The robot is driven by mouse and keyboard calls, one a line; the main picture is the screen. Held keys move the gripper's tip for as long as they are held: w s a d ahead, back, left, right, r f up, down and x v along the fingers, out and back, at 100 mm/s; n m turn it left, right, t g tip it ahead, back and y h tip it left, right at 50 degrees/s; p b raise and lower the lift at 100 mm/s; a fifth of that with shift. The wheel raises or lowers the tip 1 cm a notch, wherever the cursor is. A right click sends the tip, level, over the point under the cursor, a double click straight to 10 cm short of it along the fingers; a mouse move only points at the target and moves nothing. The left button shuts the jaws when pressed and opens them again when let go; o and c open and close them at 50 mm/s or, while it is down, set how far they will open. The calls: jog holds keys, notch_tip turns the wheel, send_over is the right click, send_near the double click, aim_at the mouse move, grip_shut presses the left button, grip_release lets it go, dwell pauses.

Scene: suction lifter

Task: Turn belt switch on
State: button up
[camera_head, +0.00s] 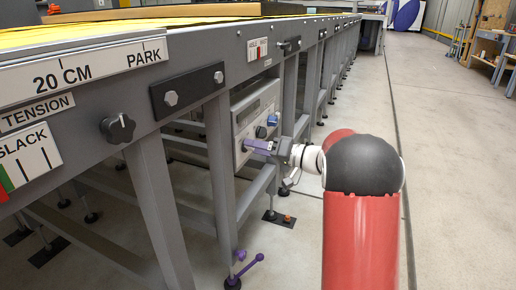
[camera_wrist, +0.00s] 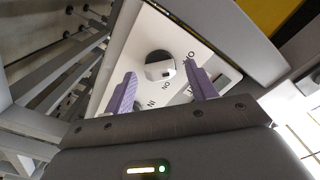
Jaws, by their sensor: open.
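A light control panel (camera_head: 240,116) is mounted under the side of the long grey table. In the wrist view the panel (camera_wrist: 124,68) carries a rotary switch (camera_wrist: 160,67) with a dark round base and a pale handle. Printed letters beside it look like "ON", turned in the picture. My gripper (camera_wrist: 161,72) is open, its two purple fingers apart on either side of the switch in the picture; I cannot tell whether they touch it. In the head view my gripper (camera_head: 250,146) is at the panel's lower part, near a blue knob (camera_head: 260,132).
The grey table frame (camera_head: 222,160) has legs and crossbars beside and below the panel. A black knob (camera_head: 118,128) sticks out from the near rail. A purple-handled foot (camera_head: 247,265) stands on the floor.

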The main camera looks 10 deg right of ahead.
jog(key=c, duration=1)
